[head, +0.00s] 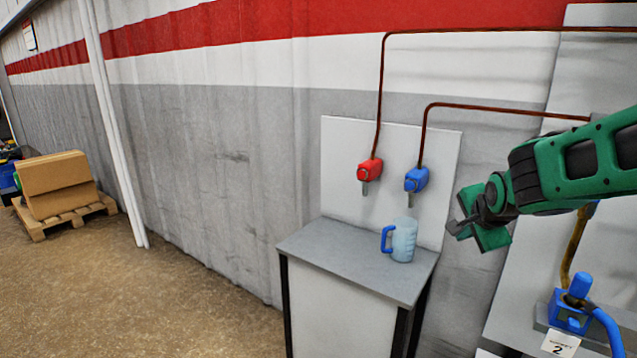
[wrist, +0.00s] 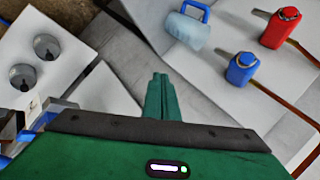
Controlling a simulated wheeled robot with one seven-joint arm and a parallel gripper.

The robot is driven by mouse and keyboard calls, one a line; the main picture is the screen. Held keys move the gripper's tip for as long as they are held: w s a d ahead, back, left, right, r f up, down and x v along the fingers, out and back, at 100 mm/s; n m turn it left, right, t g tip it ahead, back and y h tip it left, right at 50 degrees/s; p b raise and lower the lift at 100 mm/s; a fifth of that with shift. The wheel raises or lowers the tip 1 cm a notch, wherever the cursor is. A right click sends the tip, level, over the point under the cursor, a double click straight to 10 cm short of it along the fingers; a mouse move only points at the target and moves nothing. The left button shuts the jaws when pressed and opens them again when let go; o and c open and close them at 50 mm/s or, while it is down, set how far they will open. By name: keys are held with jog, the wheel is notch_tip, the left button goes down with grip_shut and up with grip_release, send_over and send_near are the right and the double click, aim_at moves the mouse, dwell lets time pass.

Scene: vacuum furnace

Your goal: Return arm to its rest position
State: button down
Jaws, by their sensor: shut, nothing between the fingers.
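My green arm reaches in from the right in the head view. My gripper (head: 459,228) is in the air to the right of the small grey table (head: 335,258), apart from everything around it. In the wrist view my gripper (wrist: 160,80) shows its green fingers together, with nothing between them. A translucent blue jug (head: 403,240) with a blue handle stands upright on the table. It also shows in the wrist view (wrist: 187,32).
A red tap (head: 370,170) and a blue tap (head: 416,180) with copper pipes are on the wall panel above the table. A blue valve (head: 570,310) with a hose is at the lower right. Boxes (head: 55,185) sit on a pallet at left. The floor (head: 150,300) is clear.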

jog(key=s+d+f+n+g, duration=0.2)
jog(key=s+d+n+g, duration=0.15)
jog(key=s, duration=0.65)
jog(key=s+d+f+n+g, duration=0.2)
jog(key=s+d, duration=0.2)
jog(key=s, duration=0.5)
jog(key=s+a+f+n+g+y, duration=0.1)
jog(key=s+f+n+g+y, duration=0.1)
jog(key=s, duration=1.4)
jog(key=shift+s+a+n+g, duration=0.35)
jog(key=shift+n+g, duration=0.3)
jog(key=shift+n, duration=0.5)
jog(key=shift+w+f, duration=0.1)
jog(key=shift+w, duration=0.05)
jog(key=shift+w+f, duration=0.2)
jog(key=shift+w, duration=0.3)
